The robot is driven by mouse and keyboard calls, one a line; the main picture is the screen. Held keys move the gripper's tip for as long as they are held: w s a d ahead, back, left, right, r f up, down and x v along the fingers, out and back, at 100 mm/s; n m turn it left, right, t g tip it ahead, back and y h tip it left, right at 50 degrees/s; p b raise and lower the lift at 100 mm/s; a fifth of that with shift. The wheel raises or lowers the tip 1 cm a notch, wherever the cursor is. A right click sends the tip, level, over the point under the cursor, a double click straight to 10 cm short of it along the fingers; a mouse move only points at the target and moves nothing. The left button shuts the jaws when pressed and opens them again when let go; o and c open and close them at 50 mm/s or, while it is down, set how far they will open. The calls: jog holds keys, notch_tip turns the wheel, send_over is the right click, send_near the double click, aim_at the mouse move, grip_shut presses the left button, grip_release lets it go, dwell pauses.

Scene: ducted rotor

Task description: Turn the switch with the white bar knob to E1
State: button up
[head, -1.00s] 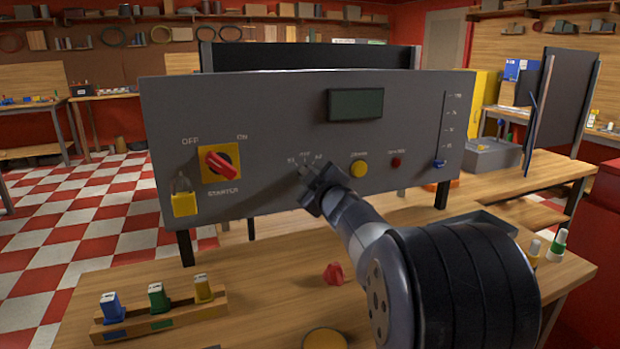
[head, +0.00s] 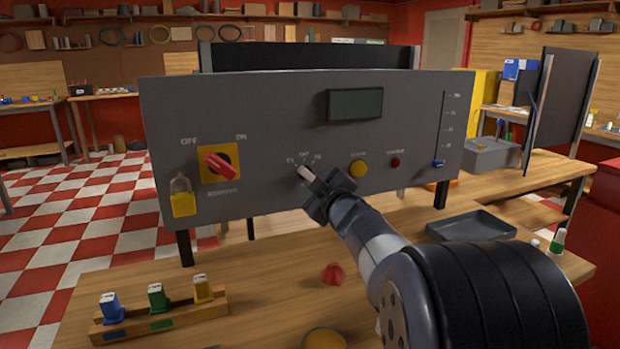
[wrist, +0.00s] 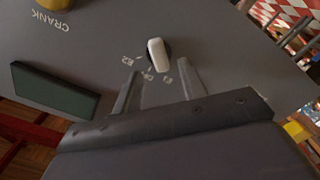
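The white bar knob (head: 305,172) is on the grey panel (head: 260,110), below the marks E1, OFF and E2. It also shows in the wrist view (wrist: 158,54), where one end of the bar points at E1. My gripper (head: 322,188) is in front of the knob, to its lower right in the head view. In the wrist view its two fingers (wrist: 158,70) are spread apart with nothing between them. The knob shows beyond the fingertips, and they look clear of it.
A red rotary switch (head: 219,163), a yellow padlock (head: 183,204), a yellow button (head: 358,169), a small red button (head: 395,162) and a blue slider (head: 438,163) share the panel. A red knob (head: 333,273) and a grey tray (head: 470,227) are on the bench.

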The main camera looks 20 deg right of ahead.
aim_at(307, 174)
jog(key=s, duration=0.7)
jog(key=shift+p, duration=0.35)
jog(key=w+b, duration=0.1)
jog(key=w, duration=0.9)
jog(key=shift+w, duration=0.35)
